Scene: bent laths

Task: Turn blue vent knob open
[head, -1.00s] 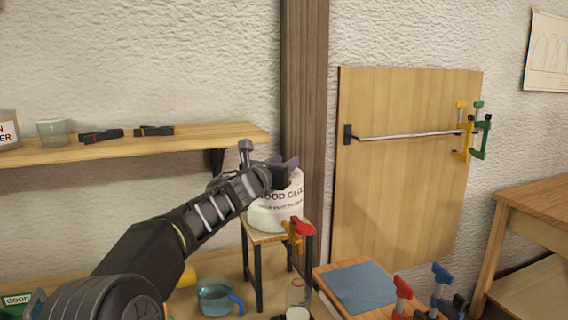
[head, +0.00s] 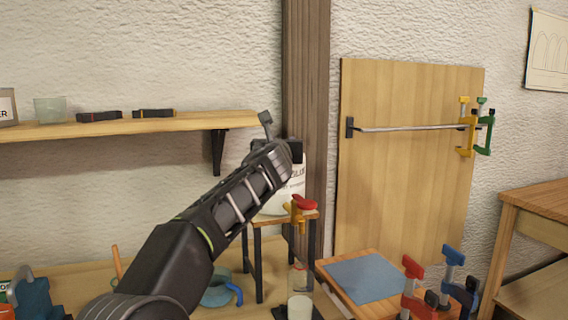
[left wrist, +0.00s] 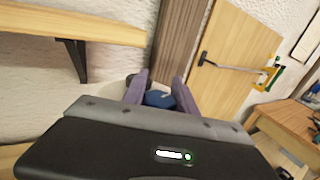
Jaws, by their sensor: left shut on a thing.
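A white wood glue container (head: 292,190) stands on a small wooden stand with dark legs. A yellow tap with a red handle (head: 304,203) sits at its lower front. My left arm reaches across it, and my left gripper (head: 294,151) is at the container's top, hiding much of its upper part. In the left wrist view, the blue vent knob (left wrist: 158,99) is between the two purple fingers of my left gripper (left wrist: 154,92), which are shut on it. The knob is hidden in the head view. My right gripper is not in view.
A wall shelf (head: 120,128) is left of the gripper, and a dark wooden post (head: 305,70) stands close behind it. Below are a blue-handled pot (head: 218,292), a glass jar (head: 299,300), a blue mat (head: 364,281) and upright clamps (head: 452,275).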

